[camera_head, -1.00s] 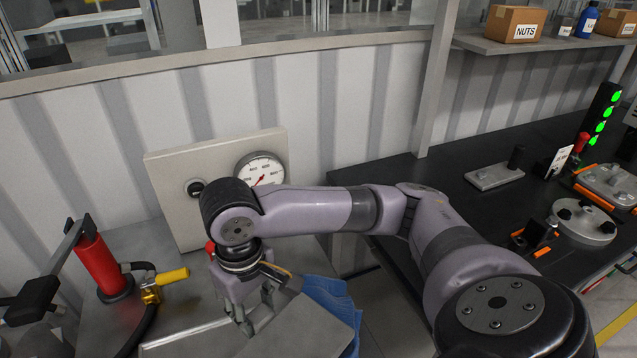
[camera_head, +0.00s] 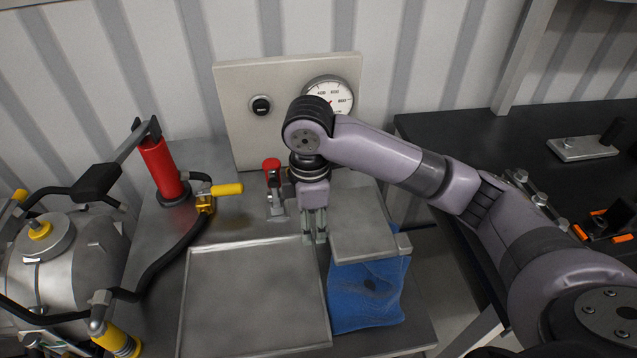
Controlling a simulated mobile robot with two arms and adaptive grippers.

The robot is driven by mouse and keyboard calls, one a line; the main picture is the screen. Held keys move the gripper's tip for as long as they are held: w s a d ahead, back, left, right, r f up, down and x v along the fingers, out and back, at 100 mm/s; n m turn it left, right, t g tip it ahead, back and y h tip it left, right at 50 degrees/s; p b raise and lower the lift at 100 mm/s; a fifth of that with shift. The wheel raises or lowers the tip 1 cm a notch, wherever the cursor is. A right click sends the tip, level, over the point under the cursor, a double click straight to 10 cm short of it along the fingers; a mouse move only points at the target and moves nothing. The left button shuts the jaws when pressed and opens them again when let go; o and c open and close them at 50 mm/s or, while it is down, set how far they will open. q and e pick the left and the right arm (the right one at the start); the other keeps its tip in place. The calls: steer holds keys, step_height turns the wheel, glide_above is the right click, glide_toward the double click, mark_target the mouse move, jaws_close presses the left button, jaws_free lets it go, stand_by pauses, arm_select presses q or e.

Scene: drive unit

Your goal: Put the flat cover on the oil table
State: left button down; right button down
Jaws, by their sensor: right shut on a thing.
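The flat cover (camera_head: 362,238) is a grey plate with a small block at its right corner. My right gripper (camera_head: 315,238) is shut on its left edge, fingers pointing down. The cover appears above a blue cloth or bag-like thing (camera_head: 366,295) and hides part of it; whether they touch is unclear. The oil table (camera_head: 206,229) is a grey metal bench. A shallow square tray (camera_head: 250,300) with a raised rim lies on it, left of the cover. My left gripper is out of view.
A red cylinder pump (camera_head: 160,168) with a black hose and a yellow-handled valve (camera_head: 226,189) stands at the left. A metal tank (camera_head: 66,255) is further left. A gauge panel (camera_head: 235,110) is behind. A black table (camera_head: 470,140) is at right.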

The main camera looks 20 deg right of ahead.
steer(key=w+d+p, duration=0.1)
steer(key=w, duration=0.4)
steer(key=w+d+p, duration=0.1)
steer(key=w+d, duration=0.1)
steer(key=w, duration=0.4)
steer(key=w+d+f+p, duration=0.1)
steer(key=w, duration=0.5)
steer(key=shift+w+d, duration=0.2)
steer(key=shift+d, duration=0.05)
step_height(320, 180, down, 5)
steer(key=shift+p, duration=0.75)
steer(key=shift+w+f, duration=0.1)
steer(key=shift+f, duration=0.1)
steer(key=shift+d+f, duration=0.1)
steer(key=shift+f, duration=0.15)
steer(key=shift+f, duration=0.1)
steer(key=c, duration=1.1)
jaws_free()
steer(key=shift+o, duration=0.2)
